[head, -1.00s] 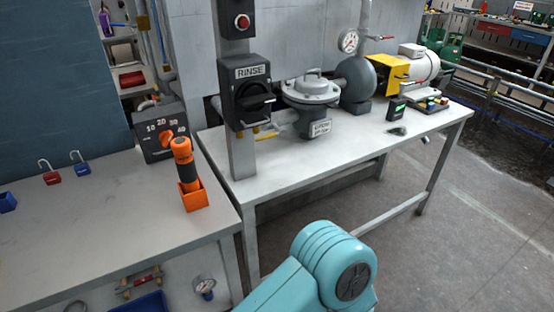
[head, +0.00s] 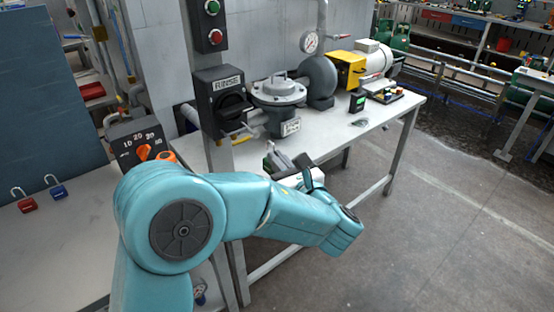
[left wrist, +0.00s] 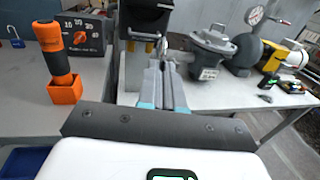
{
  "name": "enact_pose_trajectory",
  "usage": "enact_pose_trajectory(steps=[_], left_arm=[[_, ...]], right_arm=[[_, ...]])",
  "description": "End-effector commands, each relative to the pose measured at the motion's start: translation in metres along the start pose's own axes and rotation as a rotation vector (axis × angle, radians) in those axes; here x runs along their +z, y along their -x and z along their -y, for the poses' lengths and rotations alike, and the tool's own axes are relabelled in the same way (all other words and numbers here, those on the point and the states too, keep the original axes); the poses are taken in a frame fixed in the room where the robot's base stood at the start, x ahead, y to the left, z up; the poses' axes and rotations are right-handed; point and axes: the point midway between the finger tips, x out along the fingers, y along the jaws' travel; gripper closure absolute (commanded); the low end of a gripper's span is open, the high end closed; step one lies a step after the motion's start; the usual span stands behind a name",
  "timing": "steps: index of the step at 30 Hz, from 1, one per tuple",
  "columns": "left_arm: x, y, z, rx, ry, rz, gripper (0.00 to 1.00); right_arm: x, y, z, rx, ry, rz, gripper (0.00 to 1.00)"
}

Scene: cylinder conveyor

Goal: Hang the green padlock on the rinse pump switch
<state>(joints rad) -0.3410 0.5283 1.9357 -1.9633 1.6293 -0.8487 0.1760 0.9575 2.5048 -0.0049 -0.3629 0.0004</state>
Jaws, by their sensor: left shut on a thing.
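The rinse pump switch (head: 222,105) is a black box with a RINSE label and a dark rotary handle, on a grey post. It also shows at the top of the left wrist view (left wrist: 146,16), with yellow below it. My left gripper (head: 276,157) is to the right of the switch and lower, apart from it in the head view. In the left wrist view its grey fingers (left wrist: 165,84) are together and point toward the post. A small dark green patch shows at the fingers in the head view; the padlock is mostly hidden. My right gripper is out of view.
A box with red and green buttons (head: 209,22) is above the switch. A grey pump (head: 278,100) stands on the table (head: 385,127) to the right. An orange torch (left wrist: 55,62) stands in its holder at left. Red and blue padlocks (head: 57,188) are on the left bench.

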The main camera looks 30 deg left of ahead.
Motion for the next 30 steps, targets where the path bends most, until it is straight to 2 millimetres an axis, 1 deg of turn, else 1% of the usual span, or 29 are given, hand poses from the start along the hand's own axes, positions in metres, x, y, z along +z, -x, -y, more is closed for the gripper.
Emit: enact_pose_trajectory(steps=[7,11,30], left_arm=[[0.001,0.0,-0.001,-0.002,0.0,0.002,1.0],[0.001,-0.009,-0.002,0.0,0.001,0.002,1.0],[0.0,-0.076,-0.016,0.001,0.001,0.003,1.0]], right_arm=[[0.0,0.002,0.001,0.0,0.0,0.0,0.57],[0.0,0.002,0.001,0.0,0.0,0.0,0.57],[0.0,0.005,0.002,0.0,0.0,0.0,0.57]])
